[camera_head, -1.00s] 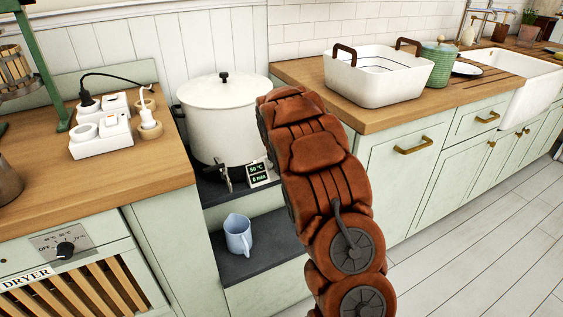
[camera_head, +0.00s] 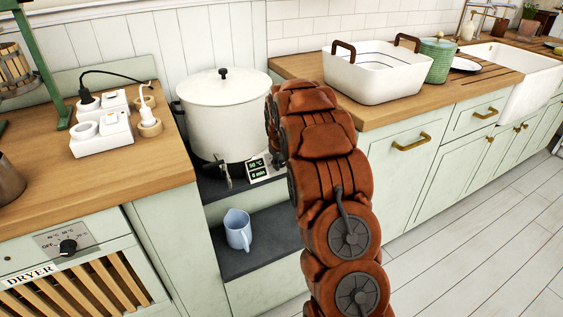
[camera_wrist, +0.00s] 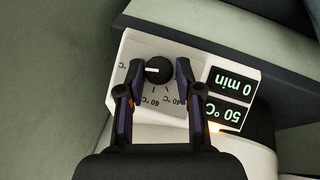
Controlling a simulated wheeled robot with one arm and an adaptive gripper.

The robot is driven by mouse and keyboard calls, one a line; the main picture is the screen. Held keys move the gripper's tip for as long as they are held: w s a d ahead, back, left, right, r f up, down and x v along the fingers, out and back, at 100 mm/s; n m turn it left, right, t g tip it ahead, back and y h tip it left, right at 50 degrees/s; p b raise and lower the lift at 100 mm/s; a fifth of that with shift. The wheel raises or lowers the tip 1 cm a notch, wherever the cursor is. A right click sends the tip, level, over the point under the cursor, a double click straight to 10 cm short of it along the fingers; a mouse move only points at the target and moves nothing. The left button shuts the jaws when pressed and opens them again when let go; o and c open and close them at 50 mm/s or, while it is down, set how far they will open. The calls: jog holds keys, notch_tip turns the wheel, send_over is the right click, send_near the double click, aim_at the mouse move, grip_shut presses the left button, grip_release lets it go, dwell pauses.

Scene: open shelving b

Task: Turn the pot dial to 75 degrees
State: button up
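The pot (camera_head: 222,112) is a large white lidded vessel standing in a low bay between the counters. Its control box and lit display (camera_head: 258,168) sit at its lower front. In the wrist view the box is upside down. The dial (camera_wrist: 160,71) is a round black knob with a white mark pointing left in the picture. The display (camera_wrist: 228,101) reads 50 °C and 0 min. My gripper (camera_wrist: 160,72) is open, with one finger on each side of the dial and a small gap visible. In the head view my arm hides the gripper and dial.
A light blue pitcher (camera_head: 238,229) stands on the dark lower shelf below the pot. The dryer panel with its own black dial (camera_head: 68,247) is at left. A white basin (camera_head: 374,73) sits on the right counter (camera_head: 300,72). The floor (camera_head: 480,235) at right is clear.

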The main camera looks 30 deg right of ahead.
jog(key=o, duration=0.3)
jog(key=shift+r, duration=0.2)
jog(key=v, duration=1.1)
jog(key=shift+s+a+r, duration=0.15)
jog(key=shift+s+r, duration=0.05)
jog(key=shift+r, duration=0.1)
